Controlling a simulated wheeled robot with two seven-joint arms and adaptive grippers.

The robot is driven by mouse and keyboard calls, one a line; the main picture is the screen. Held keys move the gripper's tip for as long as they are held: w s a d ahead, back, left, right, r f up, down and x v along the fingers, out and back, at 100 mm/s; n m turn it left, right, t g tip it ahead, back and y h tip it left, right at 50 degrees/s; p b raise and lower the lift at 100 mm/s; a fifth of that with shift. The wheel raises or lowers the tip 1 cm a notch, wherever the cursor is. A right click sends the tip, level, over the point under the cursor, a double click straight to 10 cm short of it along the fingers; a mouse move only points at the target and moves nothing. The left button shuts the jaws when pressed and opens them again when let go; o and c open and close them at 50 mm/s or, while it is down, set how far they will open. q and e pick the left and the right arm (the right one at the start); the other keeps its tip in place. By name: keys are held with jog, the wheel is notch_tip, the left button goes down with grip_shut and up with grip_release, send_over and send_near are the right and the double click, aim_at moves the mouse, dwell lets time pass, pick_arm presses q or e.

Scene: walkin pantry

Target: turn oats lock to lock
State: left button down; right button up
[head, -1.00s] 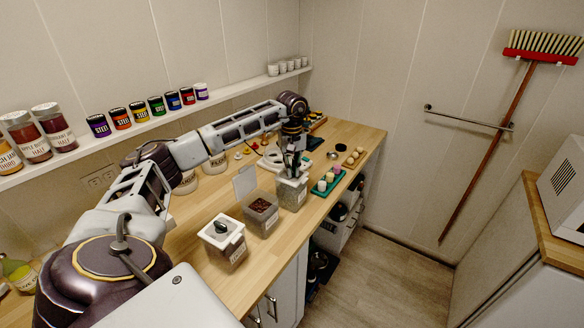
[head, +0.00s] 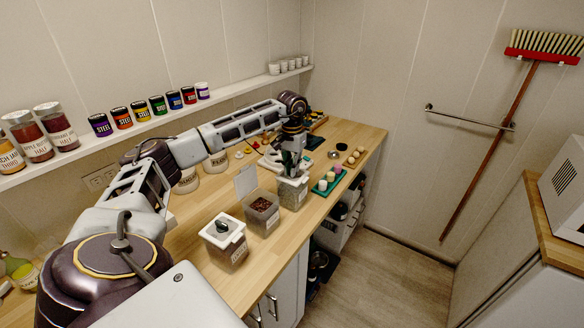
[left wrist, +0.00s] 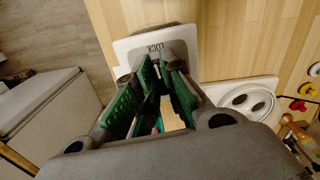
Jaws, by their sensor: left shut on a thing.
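A clear bin with a white lid (head: 293,192) stands on the wooden counter under my left gripper; its contents look pale and its label is too small to read. In the left wrist view the white lid (left wrist: 142,52) shows the word LOCK beyond the fingers. My left gripper (head: 291,172) points down at the lid. Its green-padded fingers (left wrist: 160,85) are close together, shut on the lid's knob, which they hide. Which way the knob points cannot be seen. My right gripper is not in view.
An open bin with brown contents (head: 262,212) and a bin with a white lid and black knob (head: 224,240) stand nearer. A green tray (head: 328,184) lies to the right. The counter's front edge is close.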

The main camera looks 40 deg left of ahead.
pick_arm(q)
jog(key=shift+m, duration=0.5)
jog(key=c, duration=1.5)
grip_release()
jog(key=shift+r, duration=0.1)
jog(key=shift+r, duration=5.9)
jog(key=shift+f, duration=0.1)
